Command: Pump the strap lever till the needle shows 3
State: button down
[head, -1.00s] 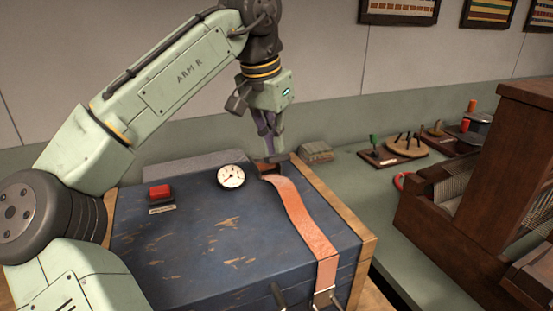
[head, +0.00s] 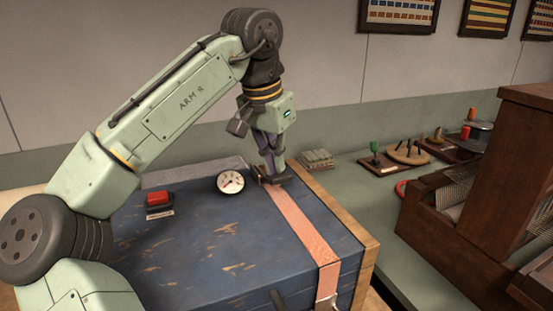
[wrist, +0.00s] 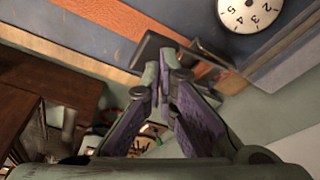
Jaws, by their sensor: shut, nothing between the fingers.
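An orange strap (head: 302,229) runs straight and flat over the lid of a worn blue chest (head: 190,250) with wooden edges. It also shows in the wrist view (wrist: 118,15). The dark strap lever (head: 276,181) lies low at the strap's far end, and in the wrist view (wrist: 155,45) it is partly behind my fingers. My gripper (head: 274,172) is shut and empty, pointing down with its tips at the lever; I cannot tell if they touch. The round white gauge (head: 230,181) is left of the lever. Its numbers show in the wrist view (wrist: 250,12), but its needle is too unclear to read.
A red button (head: 158,197) stands on the chest's left side. A grey block (head: 190,171) and a small stack (head: 317,159) lie behind the chest. Small wooden items (head: 408,152) and a dark wooden loom-like frame (head: 455,190) stand at right. Air above the lid's front is clear.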

notch_tip(320, 180, up, 5)
jog(key=p, duration=0.3)
jog(key=shift+f, duration=0.2)
notch_tip(320, 180, up, 4)
jog(key=shift+f, duration=0.1)
